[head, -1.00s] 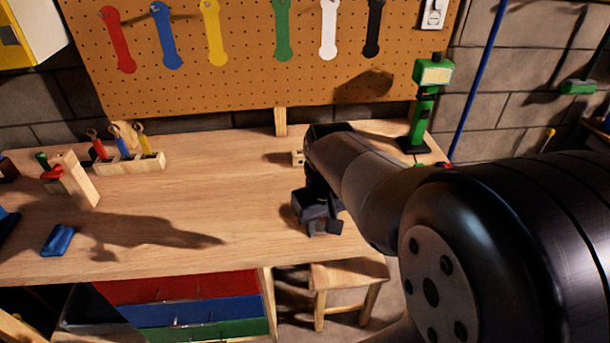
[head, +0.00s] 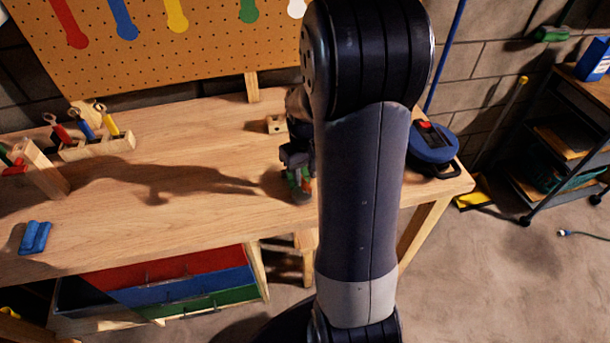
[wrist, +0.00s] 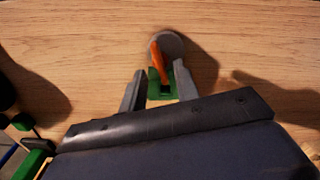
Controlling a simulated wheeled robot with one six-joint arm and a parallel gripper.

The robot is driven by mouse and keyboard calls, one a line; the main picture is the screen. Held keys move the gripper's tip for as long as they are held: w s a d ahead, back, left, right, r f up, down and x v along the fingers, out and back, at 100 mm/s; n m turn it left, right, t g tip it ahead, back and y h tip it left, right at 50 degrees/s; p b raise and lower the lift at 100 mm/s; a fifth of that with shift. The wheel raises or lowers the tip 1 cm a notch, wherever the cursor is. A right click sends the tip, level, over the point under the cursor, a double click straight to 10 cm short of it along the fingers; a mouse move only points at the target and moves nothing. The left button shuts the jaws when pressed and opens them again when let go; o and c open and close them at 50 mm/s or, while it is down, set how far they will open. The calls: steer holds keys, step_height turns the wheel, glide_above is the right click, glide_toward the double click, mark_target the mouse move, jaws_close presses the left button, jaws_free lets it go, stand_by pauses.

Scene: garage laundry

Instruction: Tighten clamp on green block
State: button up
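My gripper (wrist: 160,72) points down at the bench in the wrist view, with its fingers apart on either side of a green piece (wrist: 153,92). An orange bar (wrist: 159,64) and a grey round disc (wrist: 171,44) show at the same piece. Whether the fingers press on it is unclear. In the head view this green and orange item (head: 306,184) shows below my gripper near the bench's front edge, partly hidden by my arm. At the far left stands a wooden upright (head: 43,168) with a red part (head: 14,168) and some green beside it, cut by the frame.
The wooden bench (head: 185,215) is bare left of my gripper. A small wooden block (head: 275,124) lies behind it. A tool rack (head: 105,147) and blue item (head: 35,237) are at left. A blue round device (head: 432,145) is right of my arm. Drawers (head: 180,285) are below.

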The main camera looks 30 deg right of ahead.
mark_target(302, 190)
steer(key=shift+f, duration=1.05)
steer(key=shift+c, duration=0.5)
jaws_close()
